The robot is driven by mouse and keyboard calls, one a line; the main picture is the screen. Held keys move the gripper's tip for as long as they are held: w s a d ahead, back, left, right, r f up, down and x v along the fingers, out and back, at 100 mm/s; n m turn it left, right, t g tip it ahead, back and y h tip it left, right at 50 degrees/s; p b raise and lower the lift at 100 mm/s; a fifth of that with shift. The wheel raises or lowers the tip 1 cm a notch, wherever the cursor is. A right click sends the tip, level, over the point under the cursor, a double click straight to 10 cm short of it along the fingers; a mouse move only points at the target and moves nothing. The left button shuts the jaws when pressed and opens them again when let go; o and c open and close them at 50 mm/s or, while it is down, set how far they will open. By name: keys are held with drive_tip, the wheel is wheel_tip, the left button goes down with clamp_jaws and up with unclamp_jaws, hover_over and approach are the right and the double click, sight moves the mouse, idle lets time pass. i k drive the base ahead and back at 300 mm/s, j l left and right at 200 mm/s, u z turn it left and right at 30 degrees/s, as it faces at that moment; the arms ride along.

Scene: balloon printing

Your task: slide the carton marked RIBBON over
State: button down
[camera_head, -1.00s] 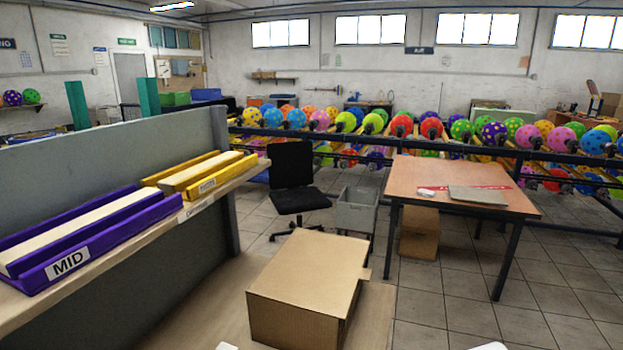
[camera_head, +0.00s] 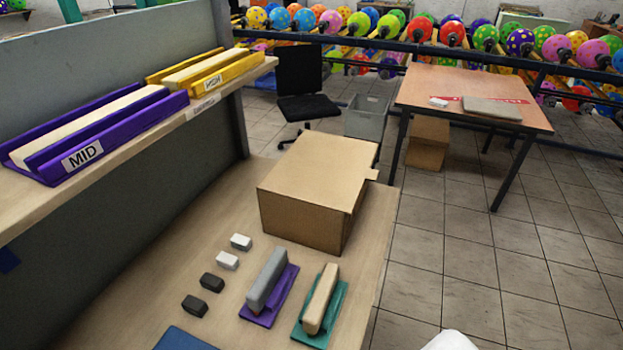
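A closed brown cardboard carton (camera_head: 312,190) stands on the light wooden bench, near its far right part. A small tab sticks out at its right side. No RIBBON marking can be read on the faces that show, so I cannot tell whether this is the named carton. A second brown carton (camera_head: 427,143) stands on the floor under the desk, and no marking can be read on it either. My gripper is not in view. A white rounded shape shows at the bottom edge, and I take it as part of my own arm.
On the bench (camera_head: 362,262) in front of the carton lie small white and dark blocks, a purple block holder (camera_head: 268,290) and a teal one (camera_head: 320,305). A shelf at left bears a purple tray (camera_head: 100,130) marked MID and a yellow tray (camera_head: 205,77).

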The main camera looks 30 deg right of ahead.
sight(321, 228)
drive_tip(key=l, duration=0.45)
drive_tip(key=i+l, duration=0.15)
drive_tip(key=l, duration=0.8)
drive_tip(key=i+z, duration=0.05)
